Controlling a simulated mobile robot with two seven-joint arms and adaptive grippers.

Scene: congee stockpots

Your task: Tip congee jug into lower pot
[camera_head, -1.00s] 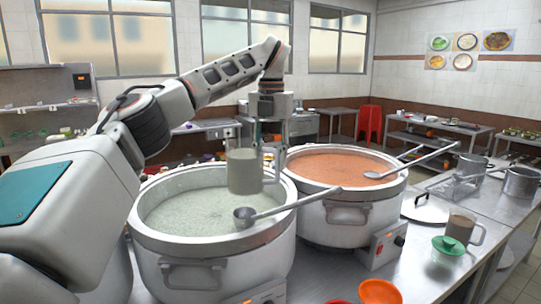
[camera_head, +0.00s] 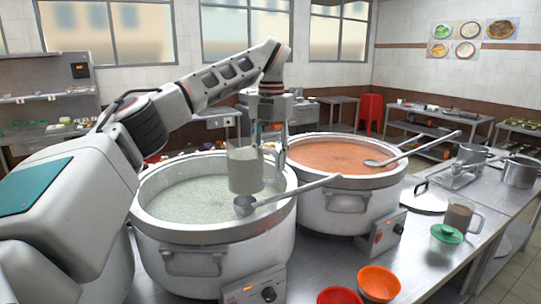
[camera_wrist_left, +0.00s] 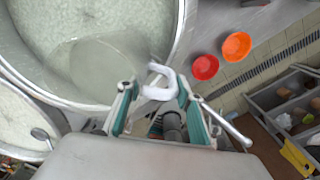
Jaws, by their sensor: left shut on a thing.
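My left gripper (camera_head: 270,148) is shut on the handle of a clear jug (camera_head: 244,170) with pale, greenish-white contents. The jug looks close to upright and hangs over the near pot (camera_head: 190,258), which holds pale green congee. In the left wrist view, the jug (camera_wrist_left: 98,66) looks blurred and see-through against the congee, with its white handle between the fingers (camera_wrist_left: 157,95). A second pot (camera_head: 345,212) with orange contents stands behind and to the right. I cannot tell which pot is the lower one. My right gripper is not in view.
A ladle (camera_head: 290,192) rests across the near pot's rim, another (camera_head: 415,148) across the orange pot.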

